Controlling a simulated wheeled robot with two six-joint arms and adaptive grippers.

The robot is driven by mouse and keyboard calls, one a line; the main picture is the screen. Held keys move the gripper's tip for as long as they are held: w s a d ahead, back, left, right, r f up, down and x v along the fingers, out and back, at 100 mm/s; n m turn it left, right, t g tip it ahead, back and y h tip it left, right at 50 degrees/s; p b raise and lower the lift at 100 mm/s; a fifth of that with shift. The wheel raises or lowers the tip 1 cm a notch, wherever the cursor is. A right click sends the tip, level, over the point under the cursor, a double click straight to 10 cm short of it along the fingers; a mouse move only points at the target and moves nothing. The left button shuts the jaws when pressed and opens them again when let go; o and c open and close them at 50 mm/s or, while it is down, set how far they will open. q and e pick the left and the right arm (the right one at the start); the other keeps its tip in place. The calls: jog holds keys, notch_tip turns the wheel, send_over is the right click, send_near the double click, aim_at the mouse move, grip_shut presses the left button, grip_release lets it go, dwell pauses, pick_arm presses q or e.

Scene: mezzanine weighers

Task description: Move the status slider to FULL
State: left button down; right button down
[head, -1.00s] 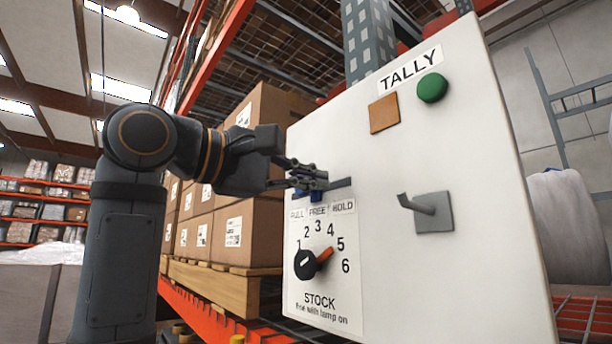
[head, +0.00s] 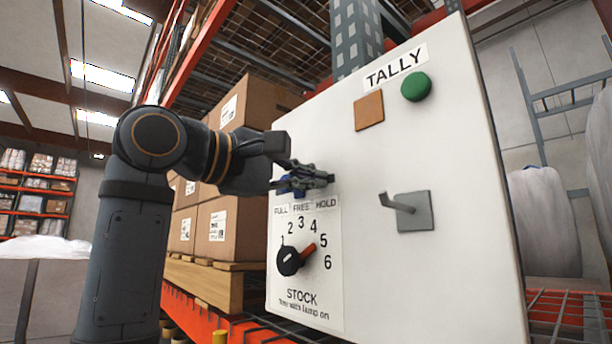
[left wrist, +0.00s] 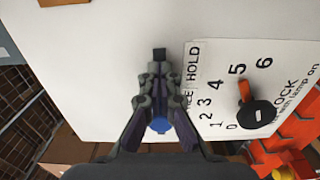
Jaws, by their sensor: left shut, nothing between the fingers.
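The white TALLY panel (head: 375,265) stands in front of me. Its status slider has a blue knob (head: 287,187), partly hidden behind my fingers, above the FULL (head: 281,210) and FREE (head: 302,207) labels, toward the FULL side. The HOLD label (head: 326,204) is at the right. My left gripper (head: 328,179) is shut and empty, its tips at the slot above HOLD. In the left wrist view the blue knob (left wrist: 160,126) shows behind the shut fingers (left wrist: 160,75), away from HOLD (left wrist: 193,60). Whether they touch is unclear. My right gripper is out of view.
Below the slider is a black STOCK dial (head: 289,261) with a red pointer (head: 307,249). A grey plate with a lever (head: 415,212), a green button (head: 416,87) and an orange square (head: 369,110) are also on the panel. Stacked boxes (head: 218,225) stand behind it.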

pick_arm(q)
jog(key=shift+w+a, duration=0.1)
jog(key=shift+w, duration=0.05)
dwell(0.3)
jog(key=shift+w, duration=0.1)
